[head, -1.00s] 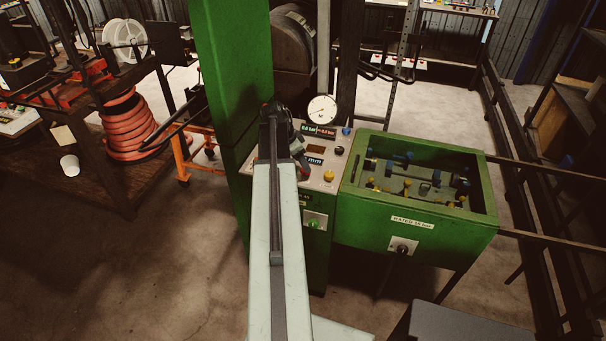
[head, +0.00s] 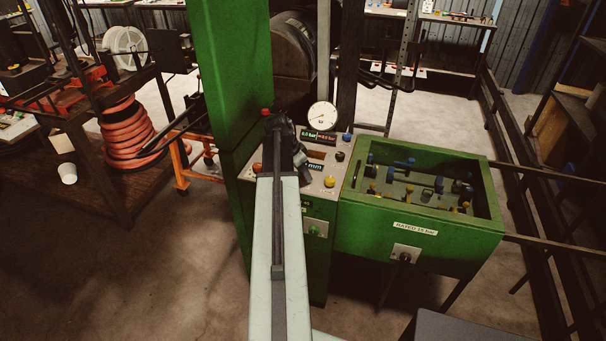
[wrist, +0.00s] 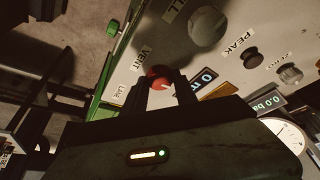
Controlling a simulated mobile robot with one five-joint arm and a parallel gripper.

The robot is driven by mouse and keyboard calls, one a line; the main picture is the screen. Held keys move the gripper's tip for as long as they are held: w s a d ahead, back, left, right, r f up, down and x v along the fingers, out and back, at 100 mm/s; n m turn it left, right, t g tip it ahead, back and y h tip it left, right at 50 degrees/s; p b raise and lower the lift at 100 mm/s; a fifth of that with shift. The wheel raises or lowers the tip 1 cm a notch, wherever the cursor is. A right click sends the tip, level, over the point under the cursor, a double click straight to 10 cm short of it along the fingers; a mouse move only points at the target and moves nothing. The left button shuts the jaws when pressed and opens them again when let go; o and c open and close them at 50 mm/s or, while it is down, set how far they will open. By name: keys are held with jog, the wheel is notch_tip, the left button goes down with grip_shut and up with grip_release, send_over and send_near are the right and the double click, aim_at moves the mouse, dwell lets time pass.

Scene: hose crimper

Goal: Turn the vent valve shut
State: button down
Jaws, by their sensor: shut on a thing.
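The vent valve is a red knob (wrist: 159,76) on a light panel, with a "VENT" label beside it in the wrist view. My gripper (wrist: 161,88) has its two dark fingers on either side of the knob, shut on it. A small pale mark shows at the knob's lower edge. I cannot tell from it whether the valve is open or shut. In the head view my gripper (head: 300,165) is over the panel (head: 318,192) of the green machine, and my arm hides the vent knob.
Close to the fingers are a large dull knob (wrist: 206,26), a black PEAK knob (wrist: 250,60) and digital displays. A round gauge (head: 322,116) stands at the panel's back. A green bin (head: 415,245) with fittings adjoins on the right. A green column (head: 232,80) rises on the left.

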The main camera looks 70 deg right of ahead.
jog(key=n, duration=0.1)
jog(key=n+t, duration=0.1)
jog(key=n, duration=0.1)
jog(key=n+h, duration=0.1)
jog(key=shift+s, duration=0.3)
jog(key=n+t, duration=0.2)
jog(key=n, duration=0.2)
jog(key=shift+s+r+n, duration=0.1)
jog(key=shift+n, duration=0.3)
jog(key=n+t, duration=0.1)
jog(key=n, duration=0.3)
jog(key=shift+s+d+n+t, duration=0.1)
jog(key=shift+d+n+t, duration=0.1)
jog(key=shift+n+t, duration=0.15)
jog(key=shift+n+t+y, duration=0.6)
jog(key=shift+n+t, duration=0.15)
jog(key=shift+n, duration=1.2)
jog(key=c, duration=1)
grip_release()
